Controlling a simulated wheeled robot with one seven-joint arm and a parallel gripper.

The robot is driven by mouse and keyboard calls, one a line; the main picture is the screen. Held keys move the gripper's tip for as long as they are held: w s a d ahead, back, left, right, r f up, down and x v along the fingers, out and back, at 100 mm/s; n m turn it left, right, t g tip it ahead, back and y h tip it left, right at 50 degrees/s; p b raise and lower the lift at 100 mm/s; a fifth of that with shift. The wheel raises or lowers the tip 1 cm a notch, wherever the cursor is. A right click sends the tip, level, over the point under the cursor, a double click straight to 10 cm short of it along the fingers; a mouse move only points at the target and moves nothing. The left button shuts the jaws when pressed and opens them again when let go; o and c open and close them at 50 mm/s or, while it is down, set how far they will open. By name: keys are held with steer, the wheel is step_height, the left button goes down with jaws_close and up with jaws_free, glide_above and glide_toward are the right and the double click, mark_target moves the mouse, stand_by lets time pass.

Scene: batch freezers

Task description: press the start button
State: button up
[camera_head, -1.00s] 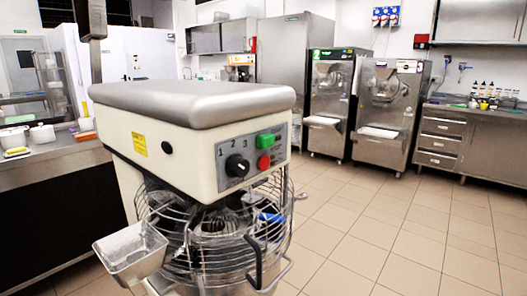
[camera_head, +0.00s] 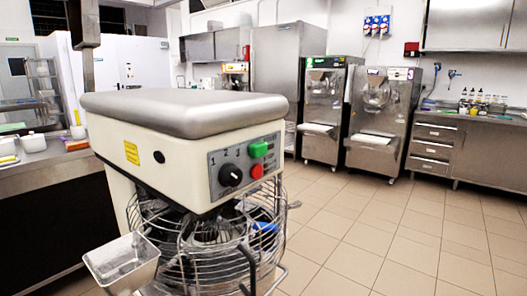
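A cream mixer with a grey top (camera_head: 185,112) stands close in front, left of the middle. Its grey control panel (camera_head: 216,172) faces right. The panel carries a green button (camera_head: 259,149), a red button (camera_head: 257,171) below it and a black dial (camera_head: 230,175) with the numbers 1, 2 and 3. No label on the green or red button can be read. Two batch freezers stand at the back, one (camera_head: 327,112) beside the other (camera_head: 384,120); no start button can be made out on them. My gripper is not in view.
A wire bowl guard (camera_head: 205,240) and a metal chute (camera_head: 122,262) stick out below the mixer head. A counter (camera_head: 45,165) stands at the left. A steel drawer cabinet (camera_head: 436,148) stands at the back right. The tiled floor (camera_head: 400,235) on the right is clear.

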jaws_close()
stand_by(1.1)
